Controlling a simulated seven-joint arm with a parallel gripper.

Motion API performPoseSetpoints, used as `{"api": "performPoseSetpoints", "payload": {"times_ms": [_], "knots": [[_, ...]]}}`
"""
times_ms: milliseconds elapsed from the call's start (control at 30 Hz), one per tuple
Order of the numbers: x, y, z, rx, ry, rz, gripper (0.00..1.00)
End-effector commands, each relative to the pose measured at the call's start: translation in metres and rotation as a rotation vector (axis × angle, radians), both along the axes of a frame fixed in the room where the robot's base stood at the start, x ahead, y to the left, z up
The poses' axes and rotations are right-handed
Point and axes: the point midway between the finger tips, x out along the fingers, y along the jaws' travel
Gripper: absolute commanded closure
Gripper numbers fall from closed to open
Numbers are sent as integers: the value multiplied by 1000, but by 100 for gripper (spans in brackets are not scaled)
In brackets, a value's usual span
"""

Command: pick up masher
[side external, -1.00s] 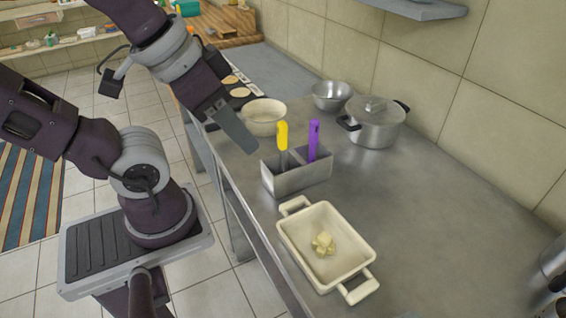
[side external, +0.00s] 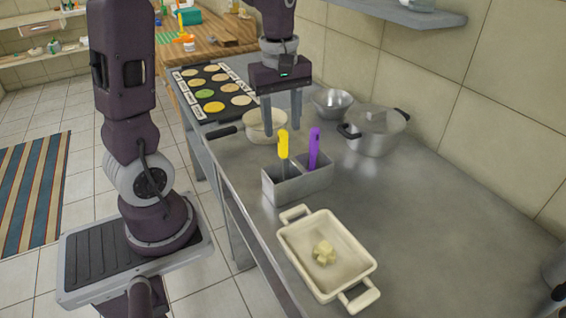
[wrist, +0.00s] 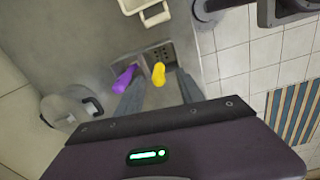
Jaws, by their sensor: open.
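A grey metal utensil holder (side external: 297,187) stands on the counter with a yellow-handled utensil (side external: 283,145) and a purple-handled utensil (side external: 314,148) upright in it. Their lower ends are hidden in the holder, so I cannot tell which one is the masher. My gripper (side external: 282,130) is open and points down, above and behind the holder in the side view. In the wrist view the yellow handle (wrist: 158,74) shows between the two fingers, and the purple handle (wrist: 124,79) shows beside the left finger. The fingers hold nothing.
A cream pan (side external: 265,122) with a dark handle is behind the holder. A metal bowl (side external: 332,102) and a lidded pot (side external: 375,132) stand by the wall. A white baking dish (side external: 325,258) with a pale yellow lump is in front.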

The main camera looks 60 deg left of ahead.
Motion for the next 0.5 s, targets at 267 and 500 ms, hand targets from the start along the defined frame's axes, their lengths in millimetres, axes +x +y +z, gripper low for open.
{"api": "performPoseSetpoints", "payload": {"times_ms": [267, 500], "knots": [[5, 12, -35, -11, 41, 121, 55], [5, 7, -78, -11, 40, 118, 55]]}}
